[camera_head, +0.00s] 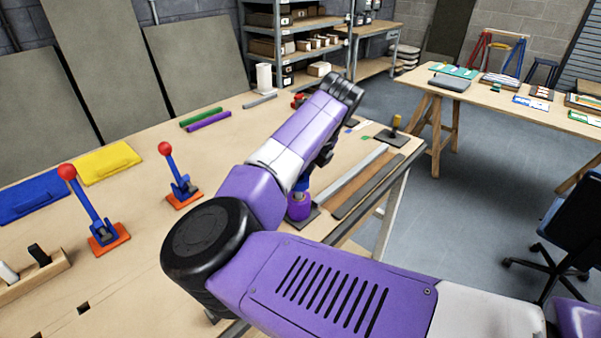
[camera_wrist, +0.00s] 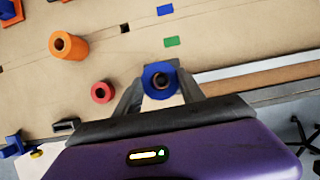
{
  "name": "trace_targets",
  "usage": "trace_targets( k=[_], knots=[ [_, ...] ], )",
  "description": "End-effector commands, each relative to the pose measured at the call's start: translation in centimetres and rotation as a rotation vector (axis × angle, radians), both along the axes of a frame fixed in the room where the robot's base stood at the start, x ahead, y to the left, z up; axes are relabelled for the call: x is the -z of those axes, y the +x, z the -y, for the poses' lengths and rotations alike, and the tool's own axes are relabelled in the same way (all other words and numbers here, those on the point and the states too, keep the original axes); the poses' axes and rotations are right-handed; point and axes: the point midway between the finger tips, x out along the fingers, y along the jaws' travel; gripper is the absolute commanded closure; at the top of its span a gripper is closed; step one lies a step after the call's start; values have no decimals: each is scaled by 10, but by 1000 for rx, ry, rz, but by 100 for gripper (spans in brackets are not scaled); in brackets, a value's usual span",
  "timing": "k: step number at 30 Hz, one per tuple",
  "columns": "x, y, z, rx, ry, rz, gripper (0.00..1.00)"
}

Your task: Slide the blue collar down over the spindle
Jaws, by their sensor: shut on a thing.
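The blue collar (camera_wrist: 148,71) sits between the two fingers of my gripper (camera_wrist: 160,84) in the wrist view, seen from above. A round, dark reddish-brown shape shows inside its bore; I cannot tell whether it is the spindle's top. A grey plate (camera_wrist: 182,68) lies beneath. In the head view a bit of blue (camera_head: 302,186) shows under my arm, just above a purple cylinder (camera_head: 299,207) on a dark plate. My arm hides the fingers there, and I cannot tell how far the collar is around the spindle.
An orange ring (camera_wrist: 82,48) and a red ring (camera_wrist: 103,99) stand to the left of my gripper in the wrist view. Red-knobbed clamps (camera_head: 90,210) stand on the left of the workbench. Grey and brown strips (camera_head: 370,185) run along its right edge.

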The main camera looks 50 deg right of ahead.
Motion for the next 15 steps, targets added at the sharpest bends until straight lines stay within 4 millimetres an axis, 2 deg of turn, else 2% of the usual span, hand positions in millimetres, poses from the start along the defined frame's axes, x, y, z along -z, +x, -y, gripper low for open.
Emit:
trace_targets(
  k=[15],
  knots=[
    [11, 1, 0, -1, -1, 2, 100]
  ],
)
